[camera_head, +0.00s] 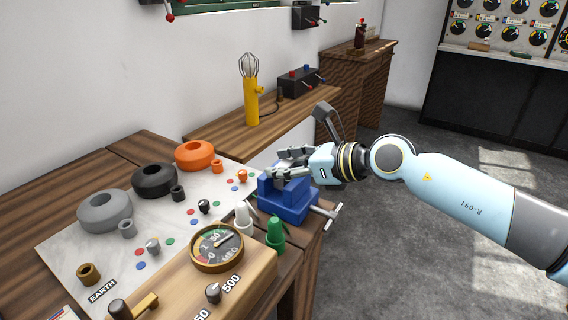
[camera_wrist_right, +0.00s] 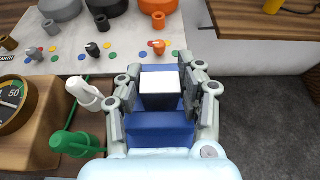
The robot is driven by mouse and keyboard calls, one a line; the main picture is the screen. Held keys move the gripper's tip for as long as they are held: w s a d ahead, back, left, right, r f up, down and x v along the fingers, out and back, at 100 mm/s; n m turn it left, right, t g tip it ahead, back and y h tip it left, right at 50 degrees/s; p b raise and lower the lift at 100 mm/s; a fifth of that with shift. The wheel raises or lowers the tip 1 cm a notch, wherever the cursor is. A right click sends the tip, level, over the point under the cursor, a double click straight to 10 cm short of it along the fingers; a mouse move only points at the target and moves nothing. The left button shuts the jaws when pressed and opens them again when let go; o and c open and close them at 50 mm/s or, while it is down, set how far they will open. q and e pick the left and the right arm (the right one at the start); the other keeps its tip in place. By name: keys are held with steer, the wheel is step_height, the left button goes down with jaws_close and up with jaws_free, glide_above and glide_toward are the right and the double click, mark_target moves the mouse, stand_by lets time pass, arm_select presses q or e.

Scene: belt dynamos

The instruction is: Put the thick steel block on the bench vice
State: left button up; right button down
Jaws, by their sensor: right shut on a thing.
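My right gripper (camera_head: 286,163) is over the blue bench vice (camera_head: 288,206), coming from the right. In the right wrist view the fingers (camera_wrist_right: 164,84) are on both sides of the steel block (camera_wrist_right: 159,83), shut on it. The block has a bright, pale top and a dark front side. It sits in line with the blue vice (camera_wrist_right: 160,132), between or just above its jaws; I cannot tell whether it touches the vice. In the head view the fingers mostly hide the block. My left gripper is not in view.
A round gauge (camera_head: 217,246) and a marble panel (camera_head: 75,253) with grey, black and orange rings are further left. Open floor lies right of the bench.

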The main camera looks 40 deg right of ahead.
steer(key=c, duration=0.8)
jaws_free()
steer(key=shift+c, duration=0.2)
steer(key=shift+r, duration=0.1)
